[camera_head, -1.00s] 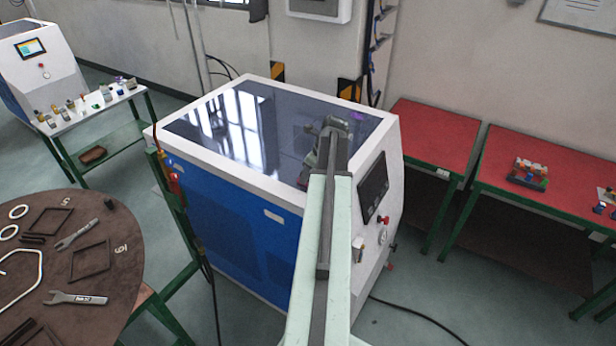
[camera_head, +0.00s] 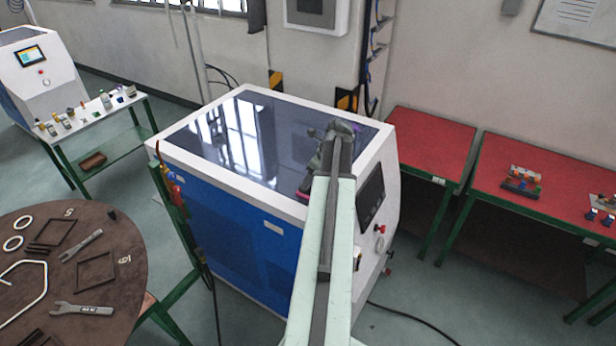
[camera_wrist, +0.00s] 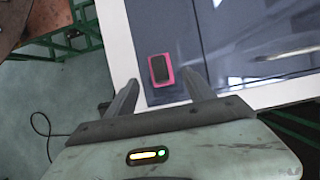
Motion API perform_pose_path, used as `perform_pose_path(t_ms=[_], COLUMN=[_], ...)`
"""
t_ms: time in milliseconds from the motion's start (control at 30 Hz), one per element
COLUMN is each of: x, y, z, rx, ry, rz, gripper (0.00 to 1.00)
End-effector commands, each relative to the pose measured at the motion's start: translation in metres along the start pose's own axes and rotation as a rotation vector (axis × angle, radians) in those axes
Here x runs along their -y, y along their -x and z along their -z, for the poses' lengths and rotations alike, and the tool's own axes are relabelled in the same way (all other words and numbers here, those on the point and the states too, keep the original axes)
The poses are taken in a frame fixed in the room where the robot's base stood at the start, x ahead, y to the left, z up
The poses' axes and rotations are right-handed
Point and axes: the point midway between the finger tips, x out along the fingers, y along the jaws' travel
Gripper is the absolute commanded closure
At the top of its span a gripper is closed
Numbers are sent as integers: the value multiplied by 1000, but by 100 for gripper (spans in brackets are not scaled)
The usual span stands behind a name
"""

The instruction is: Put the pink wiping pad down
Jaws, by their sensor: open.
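The pink wiping pad (camera_wrist: 161,70), with a dark block in its middle, shows in the wrist view near a corner of the machine's dark glass top (camera_wrist: 186,38). It appears to lie flat on the glass, close to the white frame. My gripper (camera_wrist: 161,82) is open, with one finger on either side of the pad's near end and visible gaps to both. In the head view a small strip of the pink pad (camera_head: 303,196) shows left of my arm, at the machine top's near right part; my arm hides the rest.
The blue and white machine (camera_head: 232,228) stands under my arm. A round brown table (camera_head: 95,235) with wrenches and frames is at the left. Red-topped benches (camera_head: 430,143) stand at the right. A narrow table with small items (camera_head: 92,115) is at the back left.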

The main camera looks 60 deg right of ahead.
Motion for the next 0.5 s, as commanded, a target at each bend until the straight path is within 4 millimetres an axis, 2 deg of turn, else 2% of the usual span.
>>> perform_pose_path(t_ms=[33, 100, 433, 500], x=[0, 0, -1, -10], y=[16, 22, 19, 15], z=[-3, -2, -1, -9], rx=[0, 0, 0, -5], ry=[-1, -1, 4, 50], rz=[0, 0, -1, -9], gripper=[38, 38, 38, 38])
